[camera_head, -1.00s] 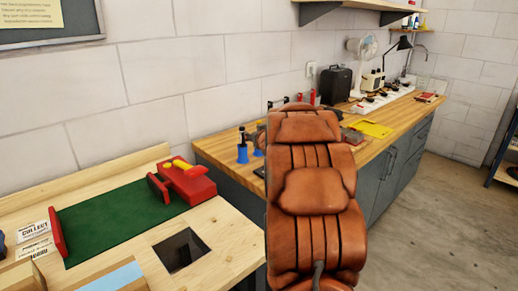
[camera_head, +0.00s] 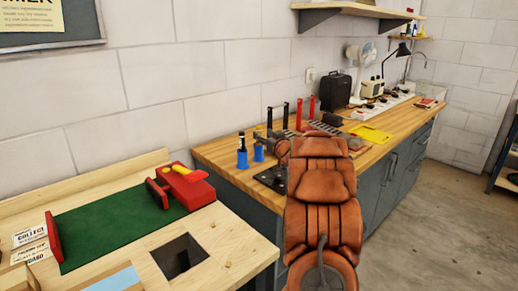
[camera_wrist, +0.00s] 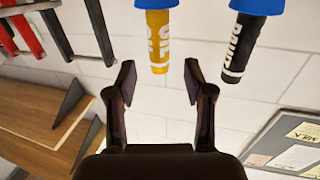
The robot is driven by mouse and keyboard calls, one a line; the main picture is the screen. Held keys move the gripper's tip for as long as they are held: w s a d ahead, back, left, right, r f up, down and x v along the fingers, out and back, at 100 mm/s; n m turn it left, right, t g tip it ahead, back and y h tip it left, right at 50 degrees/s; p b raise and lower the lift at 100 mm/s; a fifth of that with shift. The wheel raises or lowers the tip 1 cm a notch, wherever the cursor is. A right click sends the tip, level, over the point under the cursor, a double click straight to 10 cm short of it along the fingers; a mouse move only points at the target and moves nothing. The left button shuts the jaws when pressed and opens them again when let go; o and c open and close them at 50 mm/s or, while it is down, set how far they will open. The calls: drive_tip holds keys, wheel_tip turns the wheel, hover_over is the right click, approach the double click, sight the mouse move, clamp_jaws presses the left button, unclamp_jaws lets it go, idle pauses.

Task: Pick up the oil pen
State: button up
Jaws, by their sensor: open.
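A black pen with white lettering (camera_wrist: 238,48) stands in another blue holder (camera_wrist: 258,5), to the right. My gripper (camera_wrist: 161,76) is open, its fingertips on either side of the yellow pen's free end, with nothing gripped. In the head view, the two blue holders (camera_head: 242,159) (camera_head: 258,152) stand on the wooden bench, and my gripper is hard to make out by the farther one.
Red and black upright handles (camera_head: 299,114) stand behind my arm on the bench (camera_head: 217,153). A red vise (camera_head: 188,187) sits on the near table. The wall is close behind.

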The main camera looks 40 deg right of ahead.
sight(260, 132)
drive_tip(key=shift+p+x, duration=0.4)
drive_tip(key=shift+x, duration=1.95)
drive_tip(key=shift+c, duration=0.4)
drive_tip(key=c, duration=0.8)
